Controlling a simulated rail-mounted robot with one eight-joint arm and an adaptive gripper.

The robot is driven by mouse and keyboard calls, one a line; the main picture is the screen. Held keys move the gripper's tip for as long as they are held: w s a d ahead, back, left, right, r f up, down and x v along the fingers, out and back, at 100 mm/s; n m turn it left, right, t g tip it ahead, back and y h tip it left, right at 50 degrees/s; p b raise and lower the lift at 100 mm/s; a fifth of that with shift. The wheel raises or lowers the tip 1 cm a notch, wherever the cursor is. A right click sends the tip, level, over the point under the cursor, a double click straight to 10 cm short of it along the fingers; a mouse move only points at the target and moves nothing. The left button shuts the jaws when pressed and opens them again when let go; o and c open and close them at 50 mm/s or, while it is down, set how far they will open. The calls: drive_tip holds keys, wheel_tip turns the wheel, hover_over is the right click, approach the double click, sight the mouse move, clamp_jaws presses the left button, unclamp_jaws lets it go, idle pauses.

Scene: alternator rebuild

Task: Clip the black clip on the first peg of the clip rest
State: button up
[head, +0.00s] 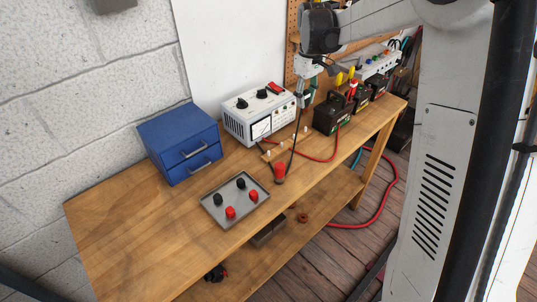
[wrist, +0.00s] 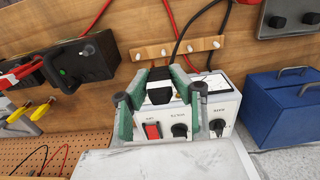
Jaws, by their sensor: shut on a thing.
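My gripper (wrist: 161,76) is shut on the black clip (wrist: 158,92), which sits between its green fingertips in the wrist view. In the head view my gripper (head: 309,97) is raised above the bench near the white charger, and a black cable hangs below it. The clip rest (head: 277,151) is a wooden strip with several pale pegs on the bench in front of the charger. In the wrist view the clip rest (wrist: 176,49) lies beyond the fingertips, apart from the clip. Its pegs are empty. The clip is hardly visible in the head view.
The white charger (head: 259,116) stands behind the rest, beside a blue drawer cabinet (head: 178,142). A grey tray (head: 235,212) with red and black knobs lies in front. A red object (head: 279,170) stands near the rest. Black batteries (head: 333,114) and red cables lie to the right.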

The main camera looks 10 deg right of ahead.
drive_tip(key=s+a, duration=0.4)
drive_tip(key=a, duration=0.8)
drive_tip(key=f+b, duration=0.3)
drive_tip(key=f, duration=0.1)
drive_tip(key=f+b, duration=0.3)
drive_tip(key=shift+s+a+f, duration=0.15)
drive_tip(key=shift+s+f, duration=0.05)
drive_tip(key=shift+f, duration=0.2)
drive_tip(key=shift+f+b, duration=0.75)
drive_tip(key=shift+f, duration=0.15)
drive_tip(key=shift+f, duration=0.2)
drive_tip(key=shift+f+b, duration=0.8)
drive_tip(key=shift+f, duration=0.25)
drive_tip(key=o, duration=0.9)
drive_tip(key=shift+r, duration=0.15)
drive_tip(key=shift+r+p, duration=2.45)
drive_tip(key=shift+r, duration=1.7)
